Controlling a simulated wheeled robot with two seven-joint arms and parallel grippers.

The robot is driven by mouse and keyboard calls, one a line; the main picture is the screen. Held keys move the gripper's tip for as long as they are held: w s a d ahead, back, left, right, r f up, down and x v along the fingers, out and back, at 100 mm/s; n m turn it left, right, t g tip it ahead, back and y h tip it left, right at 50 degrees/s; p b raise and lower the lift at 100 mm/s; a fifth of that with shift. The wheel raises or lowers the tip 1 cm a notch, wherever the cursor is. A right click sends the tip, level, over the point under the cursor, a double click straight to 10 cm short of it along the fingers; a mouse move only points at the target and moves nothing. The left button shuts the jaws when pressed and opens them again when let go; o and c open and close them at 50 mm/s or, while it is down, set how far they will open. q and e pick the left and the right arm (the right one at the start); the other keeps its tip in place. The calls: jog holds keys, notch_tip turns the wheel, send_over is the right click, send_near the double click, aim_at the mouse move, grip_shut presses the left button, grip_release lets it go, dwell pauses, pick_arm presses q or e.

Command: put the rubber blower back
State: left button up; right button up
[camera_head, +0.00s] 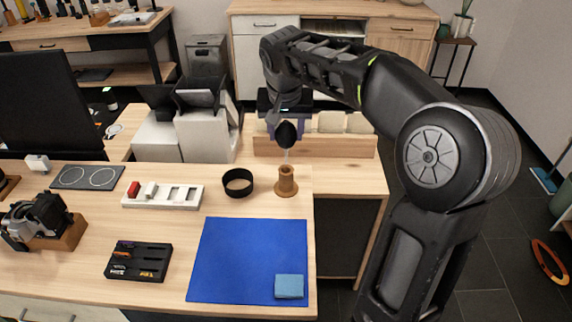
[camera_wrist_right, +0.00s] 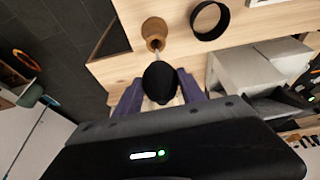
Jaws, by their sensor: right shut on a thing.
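The rubber blower is a black bulb (camera_head: 286,134) with a pale nozzle pointing down. My right gripper (camera_head: 286,120) is shut on it and holds it above the table. A small round wooden stand (camera_head: 286,184) with an opening in its top is just below the nozzle. In the right wrist view the bulb (camera_wrist_right: 160,80) sits between the purple fingers, and its nozzle points toward the wooden stand (camera_wrist_right: 154,30). Whether the nozzle tip is inside the opening or just above it, I cannot tell. My left gripper is not in view.
A black ring (camera_head: 238,182) stands just left of the wooden stand. A blue mat (camera_head: 250,250) with a folded cloth (camera_head: 289,287) lies in front. A white slotted tray (camera_head: 161,195), a black battery tray (camera_head: 138,261) and a camera (camera_head: 35,218) are farther left. White boxes (camera_head: 203,133) stand behind.

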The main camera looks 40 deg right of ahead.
aim_at(286, 159)
jog(key=shift+f, duration=1.65)
jog(key=shift+f, duration=1.95)
jog(key=shift+f, duration=0.35)
jog(key=o, duration=0.6)
jog(key=shift+r, duration=0.1)
